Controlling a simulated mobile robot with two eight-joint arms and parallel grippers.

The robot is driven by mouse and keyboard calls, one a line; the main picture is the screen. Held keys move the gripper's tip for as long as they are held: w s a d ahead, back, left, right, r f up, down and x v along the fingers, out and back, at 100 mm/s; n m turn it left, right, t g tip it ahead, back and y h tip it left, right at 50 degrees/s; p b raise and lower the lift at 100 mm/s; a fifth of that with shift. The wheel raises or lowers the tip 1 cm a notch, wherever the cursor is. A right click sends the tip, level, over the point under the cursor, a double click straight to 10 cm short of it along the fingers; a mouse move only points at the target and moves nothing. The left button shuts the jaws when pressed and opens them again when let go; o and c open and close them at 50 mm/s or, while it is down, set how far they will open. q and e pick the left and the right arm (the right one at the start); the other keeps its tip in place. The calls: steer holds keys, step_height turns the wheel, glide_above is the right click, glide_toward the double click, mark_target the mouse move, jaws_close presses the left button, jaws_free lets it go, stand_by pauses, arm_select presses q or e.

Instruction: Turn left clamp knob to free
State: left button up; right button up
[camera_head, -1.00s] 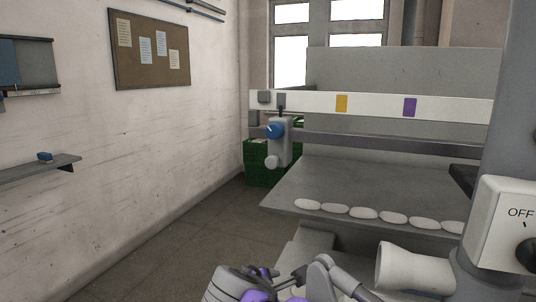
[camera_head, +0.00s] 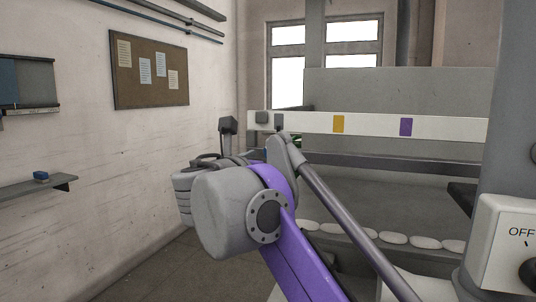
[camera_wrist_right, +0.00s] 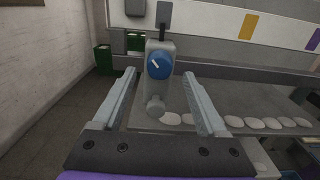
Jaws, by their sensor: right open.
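The blue clamp knob (camera_wrist_right: 159,65) shows in the right wrist view on a grey clamp body (camera_wrist_right: 161,87). Its white pointer line is tilted. A pale round end (camera_wrist_right: 155,106) sticks out below it. My right gripper (camera_wrist_right: 160,78) is open and empty. Its two fingers lie to the left and right of the knob in the picture, apart from it; how far the knob is beyond the tips is hard to tell. In the head view my right arm's purple and grey wrist hides the knob, clamp and fingertips. My left gripper is in neither current view.
A white rail (camera_head: 365,124) with yellow and purple marks runs along the machine. Several pale oval pieces (camera_head: 393,239) line the grey table's edge. A green crate (camera_wrist_right: 103,60) stands behind. A white OFF switch box (camera_head: 508,240) is at right.

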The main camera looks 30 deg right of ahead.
mark_target(272, 151)
steer(key=shift+x, duration=1.25)
jaws_close()
